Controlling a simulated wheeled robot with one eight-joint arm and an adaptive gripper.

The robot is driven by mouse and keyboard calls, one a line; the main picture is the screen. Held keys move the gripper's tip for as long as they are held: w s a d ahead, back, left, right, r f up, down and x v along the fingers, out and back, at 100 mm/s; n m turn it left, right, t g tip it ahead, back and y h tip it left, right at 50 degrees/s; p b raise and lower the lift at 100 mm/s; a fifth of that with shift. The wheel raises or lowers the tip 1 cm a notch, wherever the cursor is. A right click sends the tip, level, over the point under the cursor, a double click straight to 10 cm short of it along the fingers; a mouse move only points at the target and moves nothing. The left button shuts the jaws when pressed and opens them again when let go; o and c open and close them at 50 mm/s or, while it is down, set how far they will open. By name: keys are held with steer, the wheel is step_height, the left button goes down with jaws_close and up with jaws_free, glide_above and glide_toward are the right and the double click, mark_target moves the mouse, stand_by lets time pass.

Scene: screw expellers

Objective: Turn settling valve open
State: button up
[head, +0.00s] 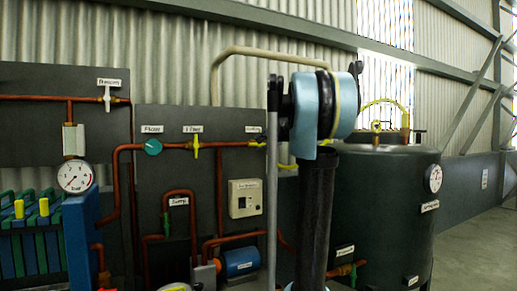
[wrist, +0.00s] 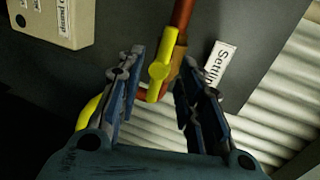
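The settling valve has a yellow handle (wrist: 159,71) on a copper pipe in the wrist view, beside a white label (wrist: 220,62) whose visible letters begin "Settli". The handle lies nearly in line with the pipe's upper stretch. My gripper (wrist: 161,62) is open, with one finger on each side of the handle and visible gaps between. I cannot tell how deep the handle sits between the fingers. In the head view the valve's yellow handle (head: 257,144) shows small under its label, left of my arm. My arm hides the gripper there.
A beige switch box (head: 245,198) and a blue pump (head: 240,262) are below the valve on the dark panel. Other valves, turquoise (head: 153,147) and yellow (head: 196,146), sit further left along the pipe. A large dark tank (head: 390,200) stands to the right.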

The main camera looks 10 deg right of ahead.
steer(key=v, duration=0.7)
steer(key=shift+s, duration=0.35)
steer(key=s+a+f+n+g, duration=0.3)
steer(key=s+a+f+n, duration=0.1)
steer(key=s+f, duration=0.65)
steer(key=s+a+f+n+g, duration=0.3)
steer(key=s+a+f+n, duration=0.15)
steer(key=s+f, duration=0.65)
steer(key=s+d+f+n+g+h, duration=0.2)
steer(key=s+f+n+g, duration=0.1)
steer(key=s+f, duration=0.8)
steer(key=s+d+f+n+g+h, duration=0.2)
steer(key=s+d+f+n+g, duration=0.1)
steer(key=s+f, duration=0.8)
step_height(320, 180, down, 3)
steer(key=shift+s+d+f+h, duration=0.2)
steer(key=shift+s+d+h, duration=0.05)
steer(key=shift+s+h, duration=0.05)
